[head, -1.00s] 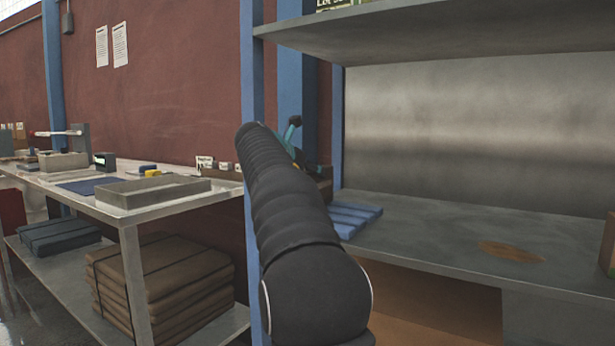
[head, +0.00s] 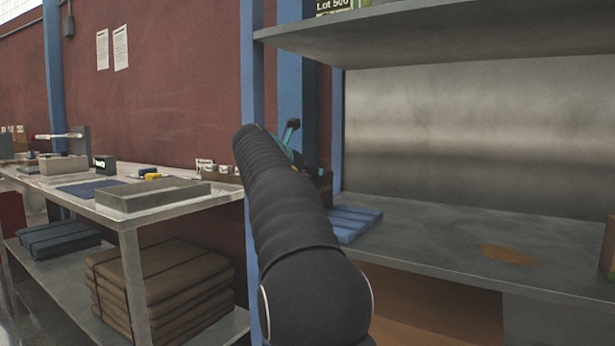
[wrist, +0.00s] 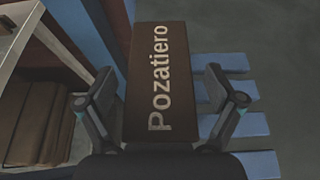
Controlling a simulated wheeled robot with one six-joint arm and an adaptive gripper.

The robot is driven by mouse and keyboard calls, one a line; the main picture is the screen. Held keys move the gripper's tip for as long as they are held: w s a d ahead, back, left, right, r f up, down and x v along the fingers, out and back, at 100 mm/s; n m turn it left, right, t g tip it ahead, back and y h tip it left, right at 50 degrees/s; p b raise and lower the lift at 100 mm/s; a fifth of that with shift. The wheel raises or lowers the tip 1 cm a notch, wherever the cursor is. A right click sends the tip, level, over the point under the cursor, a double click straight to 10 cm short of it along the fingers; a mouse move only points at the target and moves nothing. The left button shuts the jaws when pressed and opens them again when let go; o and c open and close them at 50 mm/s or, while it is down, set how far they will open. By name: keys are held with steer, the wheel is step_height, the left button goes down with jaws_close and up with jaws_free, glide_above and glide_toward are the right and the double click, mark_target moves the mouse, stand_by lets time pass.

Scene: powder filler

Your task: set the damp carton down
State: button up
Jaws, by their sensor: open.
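A dark brown carton (wrist: 160,75) with the word "Pozatiero" lies between the spread fingers of my gripper (wrist: 160,112) in the wrist view. My gripper is open, with a gap between each finger and the carton's sides. Blue slats (wrist: 240,126) show under and to the right of the carton. In the head view a part of the carton (head: 322,186) shows behind my arm, beside the blue slatted rack (head: 356,222) at the shelf's left end. My arm hides most of the carton there. I cannot tell whether its underside rests fully on the slats. No dampness shows on it.
The grey shelf (head: 430,235) is clear to the right of the rack, except for a brown stain (head: 510,255) and a box at the right edge. A blue post (head: 290,70) stands close at left. An upper shelf (head: 450,35) hangs above.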

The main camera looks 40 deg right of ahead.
steer(key=v, duration=1.1)
steer(key=shift+a, duration=0.15)
steer(key=shift+s+r, duration=0.1)
steer(key=s+a+f+m+y, duration=0.4)
steer(key=s+a+f+m, duration=0.3)
steer(key=s+f, duration=0.3)
steer(key=s+a+f+m+y, duration=0.4)
steer(key=s+a+f+m, duration=0.4)
steer(key=s+f, duration=0.3)
steer(key=s+a+f+m+y, duration=0.4)
steer(key=s+a+f+m, duration=0.3)
steer(key=f, duration=0.7)
steer(key=s+a, duration=0.2)
steer(key=s, duration=0.1)
steer(key=shift+s+f+m, duration=0.25)
steer(key=shift+f+m, duration=0.05)
steer(key=shift+f, duration=0.05)
